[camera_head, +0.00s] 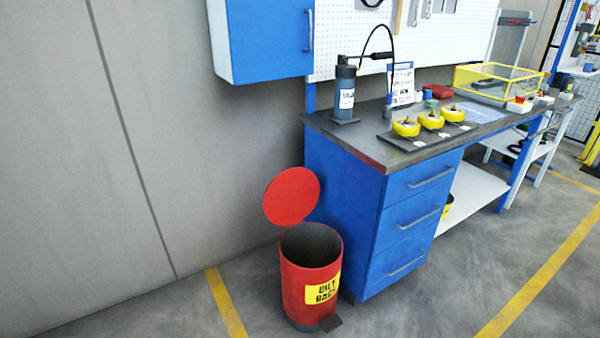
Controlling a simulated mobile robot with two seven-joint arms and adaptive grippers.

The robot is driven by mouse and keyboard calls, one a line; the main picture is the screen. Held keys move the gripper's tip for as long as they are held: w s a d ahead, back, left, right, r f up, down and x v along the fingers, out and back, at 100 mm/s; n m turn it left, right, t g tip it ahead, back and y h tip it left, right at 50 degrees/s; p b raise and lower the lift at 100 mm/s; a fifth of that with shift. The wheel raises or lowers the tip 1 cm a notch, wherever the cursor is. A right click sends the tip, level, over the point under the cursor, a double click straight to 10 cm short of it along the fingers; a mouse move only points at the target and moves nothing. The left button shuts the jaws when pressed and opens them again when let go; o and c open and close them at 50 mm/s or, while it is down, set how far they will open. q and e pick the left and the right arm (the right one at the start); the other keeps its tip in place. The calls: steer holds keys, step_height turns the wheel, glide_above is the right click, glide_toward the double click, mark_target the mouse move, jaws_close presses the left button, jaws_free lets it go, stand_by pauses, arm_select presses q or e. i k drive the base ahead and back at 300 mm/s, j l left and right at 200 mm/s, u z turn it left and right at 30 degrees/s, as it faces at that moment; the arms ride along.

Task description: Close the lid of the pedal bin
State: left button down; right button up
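The red pedal bin (299,291) stands on the floor at the lower middle, against the left side of the blue workbench. It has a yellow label with dark lettering. Its round red lid (291,196) is up, tilted back behind the opening toward the wall. The dark grey inside (311,244) shows, and I see nothing in it. A dark pedal (331,322) sticks out at the bin's front foot. Neither of my grippers is in view.
The blue drawer unit (404,215) with its dark worktop (345,137) stands right beside the bin. A grey wall (70,150) is behind. Yellow floor lines (226,303) run left and right of the bin. The floor in front of the drawers is clear.

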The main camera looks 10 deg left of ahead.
mark_target(292, 194)
steer(key=i+j+z, duration=0.15)
steer(key=j+z, duration=0.2)
steer(key=i+j+z, duration=0.1)
steer(key=j+z, duration=0.3)
steer(key=i+j+z, duration=0.15)
steer(key=j, duration=0.8)
steer(key=j+z, duration=0.15)
steer(key=j, duration=0.8)
